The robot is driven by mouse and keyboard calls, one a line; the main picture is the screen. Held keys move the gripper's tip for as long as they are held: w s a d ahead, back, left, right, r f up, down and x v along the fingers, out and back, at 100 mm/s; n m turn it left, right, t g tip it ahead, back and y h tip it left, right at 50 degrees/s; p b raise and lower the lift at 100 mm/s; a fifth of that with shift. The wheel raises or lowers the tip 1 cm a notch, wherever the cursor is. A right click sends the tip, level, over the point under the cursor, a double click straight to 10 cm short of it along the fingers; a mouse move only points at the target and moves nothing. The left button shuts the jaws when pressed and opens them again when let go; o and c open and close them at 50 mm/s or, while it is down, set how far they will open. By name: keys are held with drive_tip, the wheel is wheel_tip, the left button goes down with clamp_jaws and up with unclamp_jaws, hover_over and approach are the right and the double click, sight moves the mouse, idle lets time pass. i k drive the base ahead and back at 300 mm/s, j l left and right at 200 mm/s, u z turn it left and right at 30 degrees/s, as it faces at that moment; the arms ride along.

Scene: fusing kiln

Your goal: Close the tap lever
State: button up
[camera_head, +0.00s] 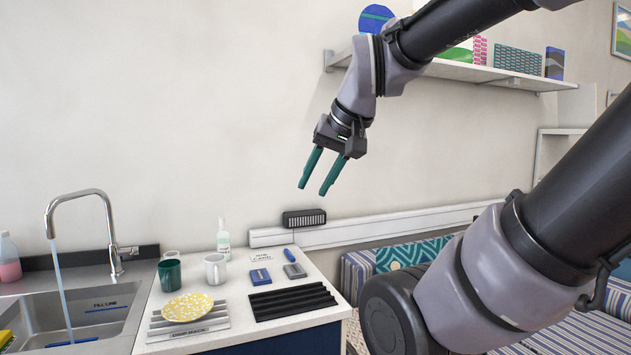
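The chrome tap (82,194) stands at the back of the sink on the left, with a stream of water running from its spout into the basin. Its lever (129,250) sticks out to the right from the tap's body, low down above the counter. My gripper (316,190) hangs in the air in front of the wall, well to the right of the tap and higher than the lever. Its two green fingers are apart with nothing between them. The gripper touches nothing.
The counter right of the sink holds a green mug (169,275), a white mug (215,269), a clear bottle (223,239), a yellow plate (187,306) on a rack and a black ridged mat (291,301). A wall shelf (500,76) is upper right. Wall space between tap and gripper is clear.

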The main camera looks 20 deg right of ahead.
sight(135, 250)
drive_tip(key=i+j+u, duration=0.2)
drive_tip(key=u, duration=0.15)
drive_tip(key=i+j+u, duration=0.2)
drive_tip(key=u, duration=0.15)
drive_tip(key=i+u, duration=0.35)
